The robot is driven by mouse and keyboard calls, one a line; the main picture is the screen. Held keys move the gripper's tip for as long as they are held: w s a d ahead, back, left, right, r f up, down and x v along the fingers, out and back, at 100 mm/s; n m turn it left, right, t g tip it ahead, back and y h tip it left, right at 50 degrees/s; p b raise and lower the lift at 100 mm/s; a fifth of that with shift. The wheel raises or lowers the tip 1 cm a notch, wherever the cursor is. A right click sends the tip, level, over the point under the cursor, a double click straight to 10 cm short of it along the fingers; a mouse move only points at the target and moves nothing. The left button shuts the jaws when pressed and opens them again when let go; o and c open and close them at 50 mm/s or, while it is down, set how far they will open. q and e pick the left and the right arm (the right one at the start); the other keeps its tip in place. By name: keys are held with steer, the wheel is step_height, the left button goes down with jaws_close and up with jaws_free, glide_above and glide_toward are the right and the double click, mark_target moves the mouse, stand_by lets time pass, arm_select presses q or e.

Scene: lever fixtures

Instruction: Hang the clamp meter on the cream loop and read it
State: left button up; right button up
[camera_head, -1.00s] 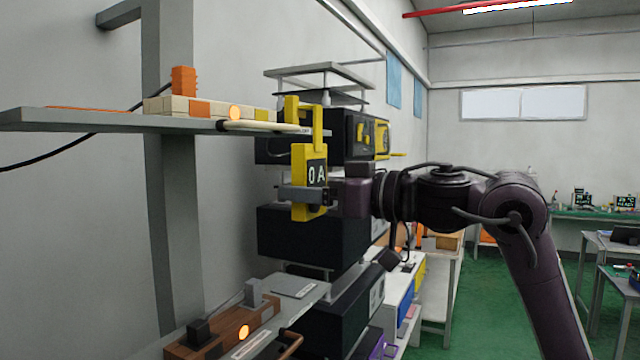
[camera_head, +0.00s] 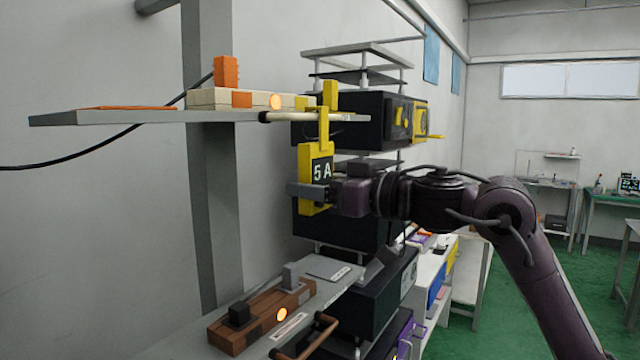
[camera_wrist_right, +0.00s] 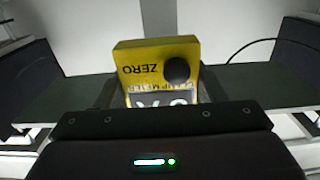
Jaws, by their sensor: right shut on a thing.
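The yellow clamp meter (camera_head: 305,172) hangs upright below the shelf edge, its dark display reading "5 A". Its yellow jaw (camera_head: 324,126) is at the cream loop (camera_head: 292,118), a pale rod along the shelf's front edge. The jaw seems to be around the rod, but its far side is partly hidden. My right gripper (camera_head: 310,191) is shut on the meter's body from the right. In the right wrist view the meter (camera_wrist_right: 150,58) shows a "ZERO" label and a black round button. My left gripper is not in view.
The grey upper shelf (camera_head: 150,118) carries a cream-and-orange block (camera_head: 215,98) with a lit lamp. Below, a lower shelf holds a wooden block (camera_head: 255,318) with another lamp. Black stacked units (camera_head: 350,228) stand close behind the meter. Open floor lies to the right.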

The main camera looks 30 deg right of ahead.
steer(key=o, duration=1.2)
steer(key=shift+s, duration=0.15)
steer(key=shift+s+d+f+b, duration=0.1)
steer(key=shift+s+f+b, duration=0.1)
steer(key=shift+b, duration=0.25)
steer(key=b+v, duration=0.4)
steer(key=v, duration=0.3)
steer(key=shift+r, duration=0.2)
